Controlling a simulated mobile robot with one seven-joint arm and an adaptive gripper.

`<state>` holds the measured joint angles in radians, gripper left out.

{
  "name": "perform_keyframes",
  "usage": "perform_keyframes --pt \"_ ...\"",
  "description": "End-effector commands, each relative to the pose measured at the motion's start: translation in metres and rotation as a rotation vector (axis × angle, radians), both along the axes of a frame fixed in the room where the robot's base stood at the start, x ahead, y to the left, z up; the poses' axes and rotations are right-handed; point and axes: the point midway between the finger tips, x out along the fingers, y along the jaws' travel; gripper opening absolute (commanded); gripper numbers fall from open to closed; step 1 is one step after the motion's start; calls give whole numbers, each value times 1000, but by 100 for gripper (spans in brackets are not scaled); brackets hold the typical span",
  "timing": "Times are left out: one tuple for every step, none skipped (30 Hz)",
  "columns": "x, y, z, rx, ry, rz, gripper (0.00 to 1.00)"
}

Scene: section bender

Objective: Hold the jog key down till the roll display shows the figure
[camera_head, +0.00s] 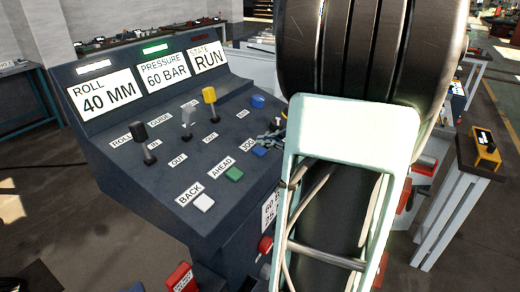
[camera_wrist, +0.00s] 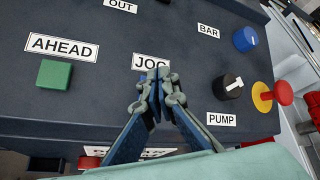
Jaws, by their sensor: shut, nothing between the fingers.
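The roll display (camera_head: 107,96) on the sloping console reads 40 MM. The pressure display (camera_head: 165,69) reads 60 BAR and the state display (camera_head: 208,58) reads RUN. The blue jog key (camera_head: 259,152) sits by the JOG label, right of the green ahead key (camera_head: 234,174). My gripper (camera_head: 268,139) is shut and empty, its tips at the jog key. In the wrist view the closed fingers (camera_wrist: 158,88) cover the key below the JOG label (camera_wrist: 150,62). I cannot tell whether the key is pressed down. A front plate (camera_head: 269,211) is partly hidden by my arm.
The white back key (camera_head: 203,203) lies left of ahead. Black, grey and yellow levers (camera_head: 209,96) stand up from the console. The blue bar knob (camera_wrist: 245,39), black pump knob (camera_wrist: 228,87) and a red button on yellow (camera_wrist: 266,97) are close on the fingers' right.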

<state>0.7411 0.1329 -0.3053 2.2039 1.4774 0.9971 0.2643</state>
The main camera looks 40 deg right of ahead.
Motion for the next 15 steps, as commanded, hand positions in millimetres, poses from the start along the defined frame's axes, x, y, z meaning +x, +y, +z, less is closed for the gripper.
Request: perform_keyframes --pt "0 0 1 0 0 0 0" --pt "0 0 1 0 0 0 0" --pt "0 0 3 0 -1 -1 0" --pt "-1 0 5 -1 -1 0 0" --pt "-1 -1 7 -1 -1 0 0" --pt "-2 -1 10 -1 -1 0 0" --pt "-2 -1 13 -1 -2 0 0" --pt "-3 -2 16 -1 -2 0 0" --pt "-4 -2 20 -1 -2 0 0" --pt "-5 -2 23 0 -2 -1 0" --pt "-6 -3 26 0 -1 0 0" --pt "-7 -3 30 -1 -2 0 0" --pt "-8 -3 33 -1 -2 0 0" --pt "-9 -4 36 -1 -2 0 0" --pt "-10 -4 40 -1 -2 0 0"
